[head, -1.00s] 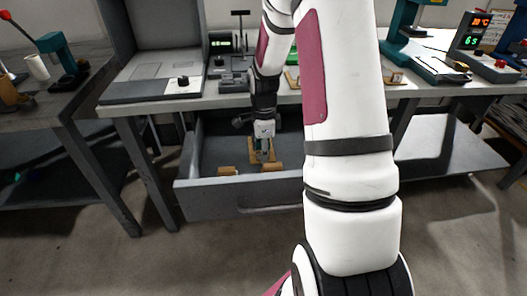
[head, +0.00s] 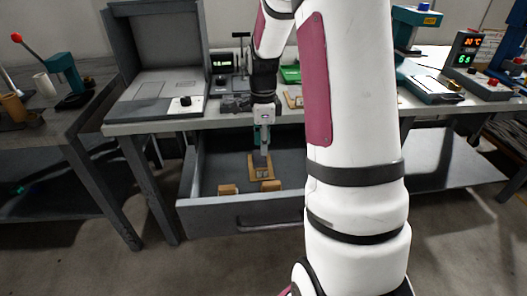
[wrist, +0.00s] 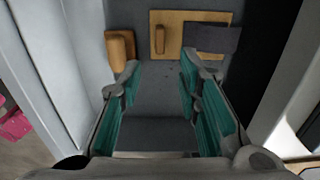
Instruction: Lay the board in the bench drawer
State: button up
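The board (head: 254,177) is a thin tan wooden rectangle lying on the floor of the open grey bench drawer (head: 208,172). In the wrist view the board (wrist: 173,47) carries a small wooden bar and a dark grey patch. My gripper (head: 264,150) is above the board's far part and hides some of it. In the wrist view my gripper (wrist: 160,76) has its teal-padded fingers spread apart with only drawer floor between them. The board is beyond the fingertips and appears apart from them.
Two small wooden blocks (head: 228,189) (head: 270,185) stand in the drawer near its front wall. The bench top (head: 222,117) overhangs the drawer's back. A grey lidded case (head: 160,108) and small devices stand on the bench. My arm hides the drawer's right end.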

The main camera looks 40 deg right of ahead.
jog(key=s+a+r+n, duration=1.1)
jog(key=a+r, duration=0.2)
jog(key=r, duration=0.1)
jog(key=s+a+r+n, duration=0.1)
jog(key=s+a+n, duration=0.3)
jog(key=s, duration=0.5)
jog(key=s+a+r+n, duration=0.1)
jog(key=s+a+n, duration=0.3)
jog(key=s+n, duration=0.5)
jog(key=shift+n+t, duration=0.3)
jog(key=shift+t, duration=0.1)
jog(key=shift+a, duration=0.1)
notch_tip(320, 180, up, 20)
jog(key=t+p, duration=0.3)
jog(key=p, duration=1.5)
jog(key=shift+a+r+p, duration=0.15)
jog(key=shift+a+p, duration=0.05)
jog(key=shift+p, duration=0.2)
